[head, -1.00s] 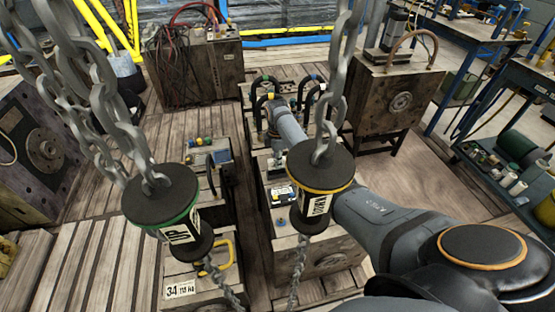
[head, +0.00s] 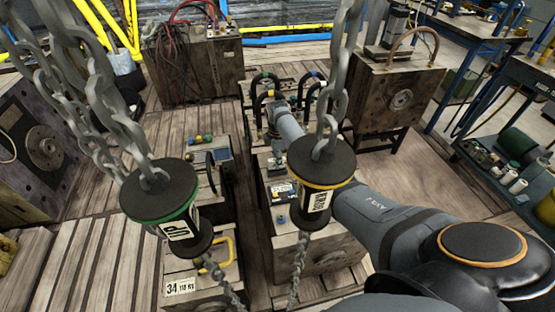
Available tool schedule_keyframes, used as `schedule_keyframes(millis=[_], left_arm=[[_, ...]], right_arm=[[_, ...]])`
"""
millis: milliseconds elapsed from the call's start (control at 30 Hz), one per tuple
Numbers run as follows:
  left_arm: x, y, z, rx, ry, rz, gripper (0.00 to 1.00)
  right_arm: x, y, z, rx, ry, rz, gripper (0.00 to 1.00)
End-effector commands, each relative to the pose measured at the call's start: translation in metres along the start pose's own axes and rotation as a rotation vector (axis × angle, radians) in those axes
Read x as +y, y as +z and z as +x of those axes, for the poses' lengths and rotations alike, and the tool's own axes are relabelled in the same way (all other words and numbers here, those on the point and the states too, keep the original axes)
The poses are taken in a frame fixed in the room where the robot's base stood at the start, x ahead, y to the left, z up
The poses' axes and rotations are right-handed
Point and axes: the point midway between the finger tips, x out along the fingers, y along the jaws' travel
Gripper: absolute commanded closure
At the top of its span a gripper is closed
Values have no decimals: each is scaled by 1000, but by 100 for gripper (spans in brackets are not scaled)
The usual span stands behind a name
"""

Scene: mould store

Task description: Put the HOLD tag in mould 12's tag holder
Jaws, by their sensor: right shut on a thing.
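My right arm comes in from the right behind the hanging chain. Its gripper (head: 277,158) points down over the middle mould (head: 325,262). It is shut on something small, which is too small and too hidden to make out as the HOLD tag. The middle mould has a white-and-blue label (head: 283,191) on its top, just below the gripper in the picture. I cannot read a number 12 on it, and I cannot make out the tag holder. My left gripper is not in view.
Two chain pendants hang in front, one green-rimmed marked UP (head: 160,202) and one orange-rimmed (head: 321,165), partly hiding the mould and arm. A mould marked 34 (head: 180,287) stands at left front. Hoses (head: 262,90) rise behind the gripper. A blue cart (head: 510,150) stands right.

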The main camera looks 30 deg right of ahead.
Motion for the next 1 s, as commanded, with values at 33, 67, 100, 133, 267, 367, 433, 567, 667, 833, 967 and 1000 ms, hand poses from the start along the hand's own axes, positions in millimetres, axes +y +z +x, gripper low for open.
schedule_keyframes(millis=[33, 67, 100, 133, 267, 367, 433, 567, 667, 833, 967, 1000], left_arm=[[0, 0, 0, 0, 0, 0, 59], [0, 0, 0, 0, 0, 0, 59], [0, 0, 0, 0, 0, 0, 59], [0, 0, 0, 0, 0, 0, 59], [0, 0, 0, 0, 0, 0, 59], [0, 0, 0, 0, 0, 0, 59], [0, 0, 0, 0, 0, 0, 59], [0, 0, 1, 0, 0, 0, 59], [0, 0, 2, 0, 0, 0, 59], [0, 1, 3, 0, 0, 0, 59], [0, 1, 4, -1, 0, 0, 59], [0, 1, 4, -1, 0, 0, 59]], right_arm=[[0, 0, 0, 0, 0, 0, 100], [0, 0, 0, 0, 0, 0, 100], [0, 0, 0, 0, 0, 0, 100], [0, 0, 0, 0, 0, 0, 100], [0, 0, 0, 0, 0, 0, 100], [0, 0, 0, 0, 0, 0, 100], [0, 0, 0, 0, 0, 0, 100], [0, 0, 1, 0, 0, 0, 100], [0, 0, 3, 0, -1, 0, 100], [0, 0, 5, 0, -1, 0, 100], [0, 0, 7, 0, 0, 0, 100], [0, 0, 8, 0, 0, 0, 100]])
